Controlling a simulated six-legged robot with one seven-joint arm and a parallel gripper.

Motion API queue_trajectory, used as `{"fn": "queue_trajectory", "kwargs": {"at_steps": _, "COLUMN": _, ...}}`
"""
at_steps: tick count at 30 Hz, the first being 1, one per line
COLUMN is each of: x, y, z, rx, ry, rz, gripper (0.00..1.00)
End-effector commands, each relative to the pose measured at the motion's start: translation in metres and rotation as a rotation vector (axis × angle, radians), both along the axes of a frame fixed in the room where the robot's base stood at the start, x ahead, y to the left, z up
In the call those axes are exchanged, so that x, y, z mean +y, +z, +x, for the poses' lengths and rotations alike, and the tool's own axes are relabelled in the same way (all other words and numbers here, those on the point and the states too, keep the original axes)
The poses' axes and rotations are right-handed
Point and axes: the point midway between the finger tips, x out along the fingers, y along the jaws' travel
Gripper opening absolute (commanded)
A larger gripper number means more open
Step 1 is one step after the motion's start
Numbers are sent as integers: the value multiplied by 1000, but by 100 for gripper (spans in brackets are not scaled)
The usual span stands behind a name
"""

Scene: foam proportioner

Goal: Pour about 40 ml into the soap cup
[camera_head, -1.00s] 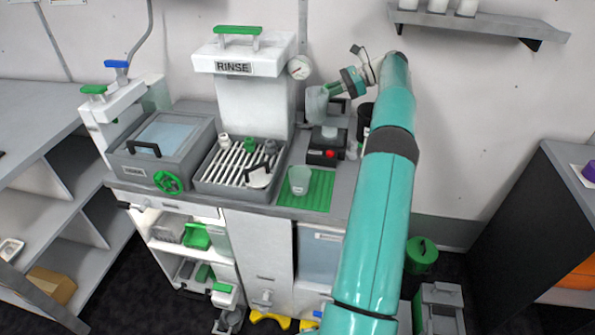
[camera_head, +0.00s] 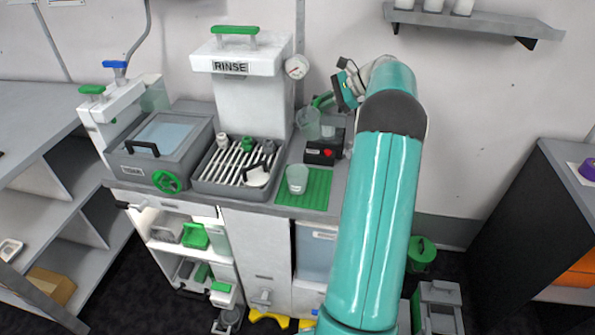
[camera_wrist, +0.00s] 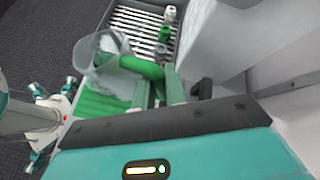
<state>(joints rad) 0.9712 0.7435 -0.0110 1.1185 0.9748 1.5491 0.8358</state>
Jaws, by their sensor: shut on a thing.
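A clear jug (camera_head: 308,124) with a green handle (camera_head: 323,99) hangs in the air above the back of the counter, left of my gripper (camera_head: 338,97). The wrist view shows my gripper (camera_wrist: 160,90) shut on the green handle (camera_wrist: 143,68), with the clear jug body (camera_wrist: 98,56) out beyond it. The jug looks tilted, but its contents are unclear. A pale translucent cup (camera_head: 297,179) stands upright on the green ribbed mat (camera_head: 318,190) at the counter front, below and apart from the jug. I cannot read any label marking it as the soap cup.
A black box with a red button (camera_head: 326,152) stands behind the mat. Left of it are the slatted drain tray (camera_head: 215,168), the white RINSE tank (camera_head: 243,85) with a gauge (camera_head: 297,66), and a lidded grey basin (camera_head: 160,140).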

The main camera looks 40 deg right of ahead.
Motion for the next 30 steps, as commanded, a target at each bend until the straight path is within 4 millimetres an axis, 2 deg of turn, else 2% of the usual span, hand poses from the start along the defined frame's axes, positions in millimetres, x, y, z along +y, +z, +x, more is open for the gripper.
{"fn": "queue_trajectory", "kwargs": {"at_steps": 12, "x": 35, "y": -48, "z": -13, "rx": -96, "ry": 0, "rz": -256, "gripper": 0}}
{"fn": "queue_trajectory", "kwargs": {"at_steps": 20, "x": 44, "y": -44, "z": -16, "rx": -150, "ry": 1, "rz": -397, "gripper": 0}}
{"fn": "queue_trajectory", "kwargs": {"at_steps": 30, "x": 50, "y": -34, "z": -19, "rx": -185, "ry": 0, "rz": -487, "gripper": 0}}
